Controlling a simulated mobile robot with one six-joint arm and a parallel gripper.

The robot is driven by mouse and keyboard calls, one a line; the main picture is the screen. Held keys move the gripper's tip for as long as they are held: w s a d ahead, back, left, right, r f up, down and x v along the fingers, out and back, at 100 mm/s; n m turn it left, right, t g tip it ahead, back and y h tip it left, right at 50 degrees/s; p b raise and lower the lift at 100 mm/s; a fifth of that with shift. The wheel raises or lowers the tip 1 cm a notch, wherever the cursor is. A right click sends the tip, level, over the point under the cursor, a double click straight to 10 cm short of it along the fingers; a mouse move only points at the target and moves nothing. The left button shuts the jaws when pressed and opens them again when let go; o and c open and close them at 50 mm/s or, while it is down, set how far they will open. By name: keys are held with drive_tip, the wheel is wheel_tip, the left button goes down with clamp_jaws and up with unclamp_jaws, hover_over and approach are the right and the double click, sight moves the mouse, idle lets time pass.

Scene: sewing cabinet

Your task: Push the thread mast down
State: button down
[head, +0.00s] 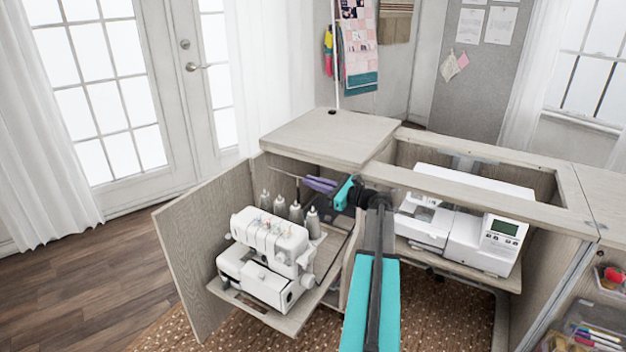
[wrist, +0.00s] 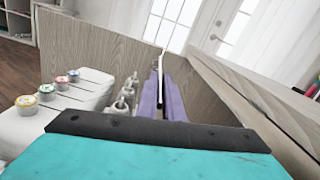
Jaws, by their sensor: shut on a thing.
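The thread mast (head: 284,172) shows in the head view as a thin dark bar on a slim upright, above the thread cones behind the white serger (head: 270,240). My gripper (head: 310,182), with purple fingers, reaches in from the right at the height of the bar. Its fingers are shut on the mast. In the wrist view my gripper (wrist: 161,84) points away from the camera, with a thin light and dark piece of the mast (wrist: 160,66) between the fingertips. The exact grip point and the mast's lower end are hidden.
Several grey thread cones (head: 280,206) stand just below the fingers. The open wooden cabinet door (head: 185,255) is to the left. The cabinet top (head: 325,133) lies behind and above. A white sewing machine (head: 475,235) sits in the bay to the right.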

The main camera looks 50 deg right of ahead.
drive_tip(key=shift+s+f, duration=0.1)
drive_tip(key=shift+f, duration=1.5)
drive_tip(key=c, duration=2)
unclamp_jaws()
drive_tip(key=shift+f, duration=0.15)
drive_tip(key=shift+o, duration=0.5)
drive_tip(key=shift+r, duration=0.2)
drive_tip(key=p+v, duration=0.1)
drive_tip(key=v, duration=1.2)
drive_tip(key=shift+s+p, duration=0.35)
drive_tip(key=shift+s, duration=0.05)
